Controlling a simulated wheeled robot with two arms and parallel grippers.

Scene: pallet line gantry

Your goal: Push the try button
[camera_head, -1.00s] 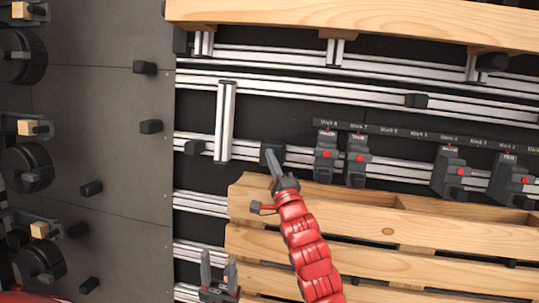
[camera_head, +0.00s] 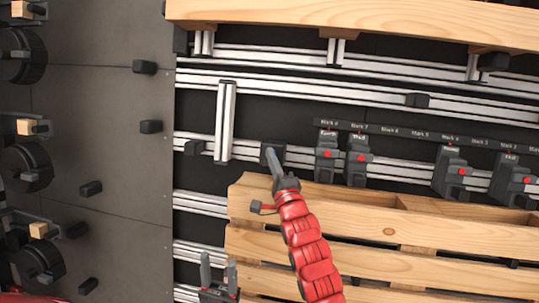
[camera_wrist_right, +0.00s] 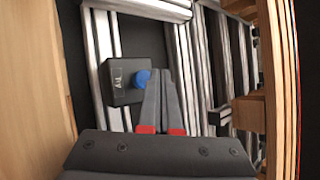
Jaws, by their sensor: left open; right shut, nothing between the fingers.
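The try button (camera_wrist_right: 142,78) is a round blue cap on a dark box labelled "Try" (camera_wrist_right: 120,82) in the right wrist view. The box (camera_head: 266,150) is mounted on a metal rail in the head view, where the blue cap is not visible. My right gripper (camera_head: 271,157) is shut and empty, its tips in front of the box. In the wrist view its fingertips (camera_wrist_right: 160,74) overlap the right side of the blue cap; I cannot tell if they touch it. My left gripper (camera_head: 219,272) is open, low in the head view, away from the box.
Several dark blocks with red buttons (camera_head: 361,158) sit on the rail to the right, under a strip of labels. A wooden pallet (camera_head: 387,194) stands just below the right gripper's tips. A grey panel (camera_head: 110,130) with dark knobs lies left.

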